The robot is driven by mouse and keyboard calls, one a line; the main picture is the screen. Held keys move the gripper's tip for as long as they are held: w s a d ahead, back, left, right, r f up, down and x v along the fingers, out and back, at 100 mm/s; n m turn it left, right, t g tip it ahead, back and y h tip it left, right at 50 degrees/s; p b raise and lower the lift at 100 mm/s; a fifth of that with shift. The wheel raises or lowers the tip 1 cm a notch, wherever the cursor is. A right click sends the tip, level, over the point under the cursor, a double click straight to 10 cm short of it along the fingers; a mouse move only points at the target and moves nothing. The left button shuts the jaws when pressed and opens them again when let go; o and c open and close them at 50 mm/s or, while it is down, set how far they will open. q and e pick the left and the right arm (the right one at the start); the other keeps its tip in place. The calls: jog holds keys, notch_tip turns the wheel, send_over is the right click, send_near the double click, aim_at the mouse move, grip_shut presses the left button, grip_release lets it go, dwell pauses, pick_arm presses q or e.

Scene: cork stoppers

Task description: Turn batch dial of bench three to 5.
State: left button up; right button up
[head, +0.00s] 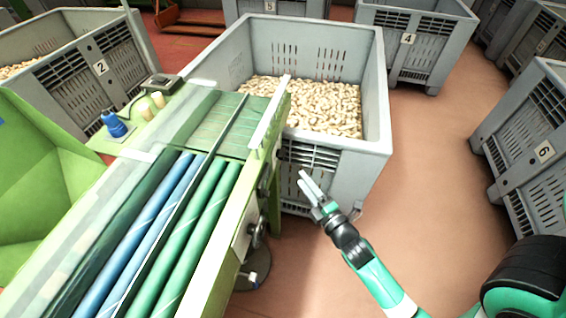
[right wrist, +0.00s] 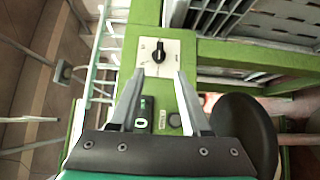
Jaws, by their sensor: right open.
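A black dial knob (right wrist: 158,55) sits on a pale plate on a green machine frame, in the right wrist view. A light mark on it points roughly up in that picture; its scale is too small to read. In the head view my right gripper (head: 305,182) is beside the green roller bench (head: 228,265). My left gripper is out of view.
A grey crate of corks (head: 372,120) stands close behind my right gripper. Numbered crates 2 (head: 125,75), 4 (head: 440,45) and 6 (head: 525,140) stand around. A blue object (head: 115,125) is on the bench's far side. Open floor (head: 430,190) lies right.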

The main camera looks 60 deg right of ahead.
aim_at(281, 154)
jog(key=b+x, duration=0.1)
jog(key=x, duration=1)
jog(key=shift+w+b, duration=0.25)
jog(key=shift+b, duration=0.05)
jog(key=shift+d, duration=0.1)
grip_shut()
